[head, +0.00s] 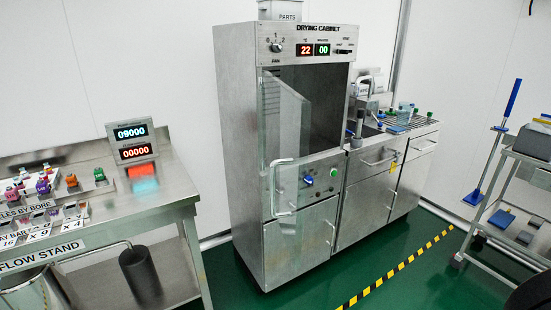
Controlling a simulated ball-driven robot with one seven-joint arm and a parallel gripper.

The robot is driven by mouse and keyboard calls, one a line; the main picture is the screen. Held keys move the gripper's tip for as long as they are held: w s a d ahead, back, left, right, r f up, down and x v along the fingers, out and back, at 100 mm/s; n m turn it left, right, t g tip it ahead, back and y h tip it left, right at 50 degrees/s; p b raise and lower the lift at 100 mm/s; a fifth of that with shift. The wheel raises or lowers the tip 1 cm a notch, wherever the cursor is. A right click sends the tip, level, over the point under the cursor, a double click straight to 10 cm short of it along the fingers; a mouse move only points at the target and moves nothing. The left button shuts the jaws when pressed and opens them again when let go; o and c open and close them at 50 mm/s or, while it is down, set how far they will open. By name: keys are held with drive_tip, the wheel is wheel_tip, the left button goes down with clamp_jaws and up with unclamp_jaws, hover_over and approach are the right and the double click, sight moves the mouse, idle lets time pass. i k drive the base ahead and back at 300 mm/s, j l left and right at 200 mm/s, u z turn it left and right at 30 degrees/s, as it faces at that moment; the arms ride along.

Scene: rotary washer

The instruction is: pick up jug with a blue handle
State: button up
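I cannot make out a jug with a blue handle for certain. Small pale, clear-looking vessels (405,107) stand on the counter beside the sink, right of the drying cabinet, with bits of blue and green near them. They are too small to tell whether one is a jug with a blue handle. My gripper is not in view.
The steel drying cabinet (232,150) stands in the middle, its glass door (285,125) ajar. The flow stand (150,205) is at left. A cart (535,155) and a blue-handled pole (497,140) are at right. Green floor (420,275) lies open in front, with a striped line.

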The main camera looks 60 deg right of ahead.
sight(405, 111)
drive_tip(key=z, duration=2.5)
drive_tip(key=i+l+u, duration=0.25)
drive_tip(key=i+l, duration=0.2)
drive_tip(key=i, duration=0.3)
drive_tip(key=i+l+u, duration=0.3)
drive_tip(key=i+l, duration=0.3)
drive_tip(key=i, duration=0.15)
